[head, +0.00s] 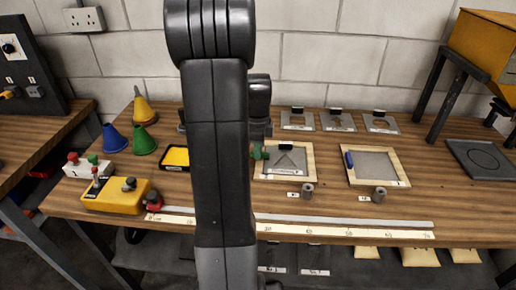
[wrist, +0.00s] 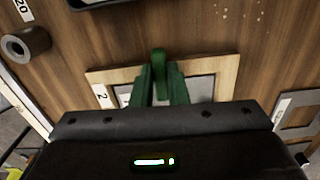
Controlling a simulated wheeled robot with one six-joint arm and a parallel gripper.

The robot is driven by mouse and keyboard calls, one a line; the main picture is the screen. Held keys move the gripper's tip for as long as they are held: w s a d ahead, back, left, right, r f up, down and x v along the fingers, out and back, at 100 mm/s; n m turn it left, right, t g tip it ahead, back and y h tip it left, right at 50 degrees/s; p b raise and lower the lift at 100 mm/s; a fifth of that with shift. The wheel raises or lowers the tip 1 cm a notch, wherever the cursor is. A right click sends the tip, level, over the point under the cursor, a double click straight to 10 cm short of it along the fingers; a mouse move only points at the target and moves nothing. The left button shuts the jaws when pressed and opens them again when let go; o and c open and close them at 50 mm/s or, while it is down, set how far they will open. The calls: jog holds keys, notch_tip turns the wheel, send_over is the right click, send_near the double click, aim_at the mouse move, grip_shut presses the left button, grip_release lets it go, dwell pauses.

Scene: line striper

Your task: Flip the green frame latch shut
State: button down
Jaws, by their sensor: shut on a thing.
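The green frame latch (wrist: 159,60) stands up at the edge of a light wooden frame (wrist: 222,72) with a grey panel, in the wrist view. My gripper (wrist: 159,72) has its two green fingers on either side of the latch and is shut on it. The black gripper body covers the lower part of the wrist view and most of the panel. In the head view the wooden frame (head: 311,162) lies on the bench right of my arm, with green parts (head: 258,152) at its left edge. I cannot tell how far the latch is turned.
A second wooden frame (head: 403,166) with a blue latch (head: 348,160) lies to the right. Grey cylinders (head: 308,190) stand before the frames. Grey plates (head: 338,121) lie behind. Cones (head: 144,141) and a yellow box (head: 116,196) stand left. A long ruler strip (head: 340,233) runs along the front.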

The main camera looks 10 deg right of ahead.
jog(key=shift+n, duration=0.4)
jog(key=c, duration=1.4)
grip_release()
jog(key=shift+c, duration=0.2)
notch_tip(320, 180, up, 14)
jog(key=shift+f, duration=0.1)
notch_tip(320, 180, down, 14)
jog(key=shift+r, duration=0.1)
